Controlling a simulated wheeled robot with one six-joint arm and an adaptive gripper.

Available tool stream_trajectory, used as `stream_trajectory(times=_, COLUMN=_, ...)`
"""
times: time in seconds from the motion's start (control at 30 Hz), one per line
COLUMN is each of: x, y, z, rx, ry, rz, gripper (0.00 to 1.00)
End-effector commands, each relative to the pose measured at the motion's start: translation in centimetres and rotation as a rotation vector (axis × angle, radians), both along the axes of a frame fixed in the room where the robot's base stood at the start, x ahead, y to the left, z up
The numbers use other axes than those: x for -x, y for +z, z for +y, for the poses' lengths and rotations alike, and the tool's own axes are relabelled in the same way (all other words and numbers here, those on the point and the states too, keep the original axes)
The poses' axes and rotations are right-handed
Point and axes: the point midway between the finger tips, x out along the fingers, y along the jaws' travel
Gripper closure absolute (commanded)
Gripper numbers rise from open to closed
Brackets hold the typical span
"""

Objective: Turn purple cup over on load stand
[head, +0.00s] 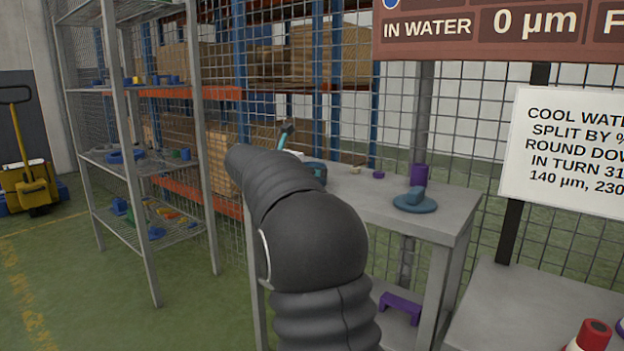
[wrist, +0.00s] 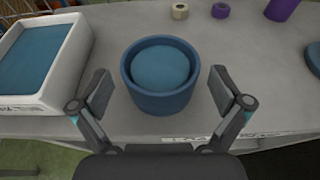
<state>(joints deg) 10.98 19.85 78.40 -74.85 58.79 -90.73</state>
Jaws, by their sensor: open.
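The purple cup (head: 418,175) stands at the back of the grey bench in the head view, behind a blue disc. It also shows, cut off, at the top right of the wrist view (wrist: 282,8). I cannot tell whether its mouth faces up or down. My gripper (wrist: 160,90) is open and empty, its fingers on either side of a round blue pot (wrist: 160,103) with a lighter blue round surface inside. The purple cup is well to the right of my gripper. I cannot tell which thing is the load stand.
A white tray (wrist: 75,70) with a blue inside lies left of the pot. A beige ring (wrist: 180,11) and a small purple ring (wrist: 221,10) lie behind it. The bench front (head: 430,222) between disc and arm is clear.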

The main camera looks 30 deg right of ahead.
Motion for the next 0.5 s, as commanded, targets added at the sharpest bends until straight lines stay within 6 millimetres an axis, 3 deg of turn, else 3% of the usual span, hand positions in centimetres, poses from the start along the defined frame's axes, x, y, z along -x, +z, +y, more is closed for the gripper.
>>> stream_trajectory(times=0.13, x=-0.6, y=-0.6, z=-1.8, rx=0.0, ry=-0.002, rz=0.0, gripper=0.0)
stream_trajectory(times=0.37, x=-0.7, y=-0.7, z=-2.1, rx=0.0, ry=0.0, rz=-0.001, gripper=0.0)
stream_trajectory(times=0.4, x=-0.7, y=-0.7, z=-2.1, rx=0.0, ry=0.0, rz=-0.001, gripper=0.03)
stream_trajectory(times=0.5, x=-0.7, y=-0.7, z=-2.1, rx=0.0, ry=0.0, rz=-0.001, gripper=0.28)
